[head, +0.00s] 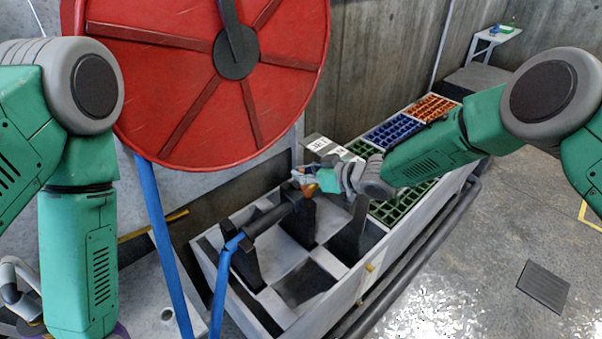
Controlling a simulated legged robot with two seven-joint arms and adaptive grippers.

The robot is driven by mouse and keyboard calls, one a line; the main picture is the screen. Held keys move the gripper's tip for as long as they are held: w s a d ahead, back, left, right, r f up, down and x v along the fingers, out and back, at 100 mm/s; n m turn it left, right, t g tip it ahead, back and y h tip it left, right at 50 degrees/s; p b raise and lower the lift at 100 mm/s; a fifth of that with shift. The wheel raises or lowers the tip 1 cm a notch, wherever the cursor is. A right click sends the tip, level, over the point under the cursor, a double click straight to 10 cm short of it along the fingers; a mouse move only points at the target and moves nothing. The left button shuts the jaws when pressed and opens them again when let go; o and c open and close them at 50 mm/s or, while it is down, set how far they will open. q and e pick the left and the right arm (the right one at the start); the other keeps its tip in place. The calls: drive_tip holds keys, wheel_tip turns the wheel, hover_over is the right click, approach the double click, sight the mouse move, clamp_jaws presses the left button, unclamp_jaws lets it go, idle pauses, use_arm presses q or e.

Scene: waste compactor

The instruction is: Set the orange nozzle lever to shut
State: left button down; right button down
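The dark nozzle (268,219) lies tilted across black cradle plates in the white-walled bin, its lower end joined to the blue hose (222,270). A small orange piece, apparently the nozzle lever (311,189), shows at its upper end. My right gripper (302,180) is at that end, touching or very close to the lever. Its fingers are small and overlap the nozzle, so their opening is unclear. The lever's exact angle is also unclear. My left gripper (14,290) is at the lower left edge, partly cut off and behind my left arm, away from the nozzle.
A large red hose reel (180,110) fills the upper left. The bin (335,308) has green, blue (395,130) and orange (432,107) grates towards its far end. A dark pipe (420,265) runs along its right side. The floor at right is mostly open, with a dark plate (544,286).

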sight(311, 188)
drive_tip(key=shift+s+d, duration=0.1)
drive_tip(key=shift+d, duration=0.05)
drive_tip(key=shift+s+d+f+t+y+b, duration=0.15)
drive_tip(key=shift+d+t+y+b, duration=0.1)
drive_tip(key=shift+y+b, duration=0.2)
drive_tip(key=shift+s+d+f+t+y+b, duration=0.15)
drive_tip(key=shift+t+y+b, duration=0.15)
drive_tip(key=shift+b, duration=0.25)
drive_tip(key=s+d+t+y+b, duration=0.1)
drive_tip(key=y+b, duration=0.1)
drive_tip(key=b, duration=0.1)
drive_tip(key=d+f+n+t+y+b, duration=0.1)
drive_tip(key=y+b, duration=0.1)
drive_tip(key=b, duration=0.1)
drive_tip(key=shift+s+d, duration=0.2)
drive_tip(key=shift+s, duration=0.2)
drive_tip(key=a+t+y+b, duration=0.1)
drive_tip(key=b, duration=0.2)
drive_tip(key=shift+s+f+n+y+b, duration=0.1)
drive_tip(key=shift+s+n+y+b, duration=0.2)
drive_tip(key=shift+s+n, duration=0.1)
drive_tip(key=shift+s+d+t+y+b, duration=0.25)
drive_tip(key=shift+d+y+b, duration=0.4)
drive_tip(key=shift+b, duration=0.3)
drive_tip(key=c, duration=1.6)
unclamp_jaws()
drive_tip(key=shift+w+f, duration=0.1)
drive_tip(key=shift+f, duration=0.05)
drive_tip(key=shift+o, duration=0.2)
